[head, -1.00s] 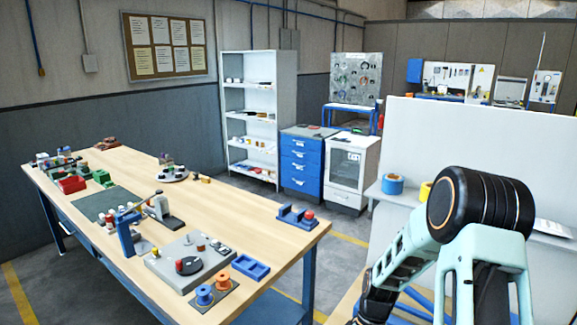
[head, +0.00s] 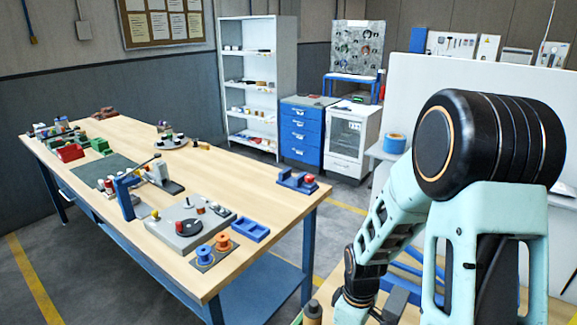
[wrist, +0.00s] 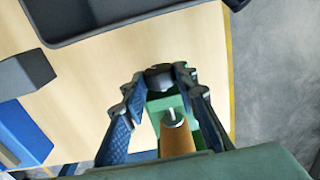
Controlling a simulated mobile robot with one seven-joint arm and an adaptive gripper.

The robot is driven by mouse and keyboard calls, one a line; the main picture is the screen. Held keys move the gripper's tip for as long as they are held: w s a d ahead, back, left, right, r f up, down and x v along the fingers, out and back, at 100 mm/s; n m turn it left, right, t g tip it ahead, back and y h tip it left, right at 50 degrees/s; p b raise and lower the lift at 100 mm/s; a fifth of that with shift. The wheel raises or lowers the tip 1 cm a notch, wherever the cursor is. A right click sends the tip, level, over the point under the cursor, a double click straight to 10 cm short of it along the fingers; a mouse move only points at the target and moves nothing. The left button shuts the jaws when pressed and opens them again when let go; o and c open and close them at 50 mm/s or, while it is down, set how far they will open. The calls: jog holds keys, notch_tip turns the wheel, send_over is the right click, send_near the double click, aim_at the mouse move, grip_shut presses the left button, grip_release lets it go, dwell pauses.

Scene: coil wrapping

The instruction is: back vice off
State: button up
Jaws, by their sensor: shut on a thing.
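In the wrist view my gripper (wrist: 161,72) has its two fingers closed in around a dark rounded knob (wrist: 160,80). Just below the knob, between the fingers, is a green block (wrist: 157,103), which may be part of the vice; most of it is hidden. A brown tapered cylinder with a pale metal pin (wrist: 178,136) stands in front of the green block, between the fingers. A wide dark green surface (wrist: 210,167) fills the bottom edge; I cannot tell what it belongs to. In the head view my gripper's tips are out of frame below my arm.
A dark tray (wrist: 120,25) lies at the wrist view's top left, with a blue holder (wrist: 25,132) at left. The wooden top (wrist: 75,80) between is bare. In the head view a long bench (head: 110,140) holds a grey fixture plate (head: 180,225) and blue tray (head: 250,229).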

jog(key=shift+f+t+h+b, duration=0.3)
jog(key=shift+f+b, duration=0.05)
jog(key=shift+b, duration=0.8)
jog(key=t+b, duration=0.1)
jog(key=b, duration=0.4)
jog(key=shift+s+a+h, duration=0.2)
jog(key=shift+h, duration=0.2)
jog(key=shift+t+b, duration=0.4)
jog(key=shift+b, duration=0.65)
jog(key=shift+h+b, duration=0.3)
jog(key=shift+b, duration=0.15)
jog(key=shift+s+r+t, duration=0.1)
jog(key=shift+r+t, duration=0.2)
jog(key=b, duration=0.2)
jog(key=shift+a+f+b, duration=0.1)
jog(key=shift+f+b, duration=0.2)
jog(key=shift+f, duration=0.05)
jog(key=t+h+b, duration=0.1)
jog(key=b, duration=0.3)
jog(key=t+h+b, duration=0.1)
jog(key=b, duration=0.4)
jog(key=shift+s+a+f+t+b, duration=0.15)
jog(key=shift+s+f+t+b, duration=0.05)
jog(key=shift+s+t+b, duration=0.1)
jog(key=shift+r+b, duration=0.35)
jog(key=shift+r, duration=0.05)
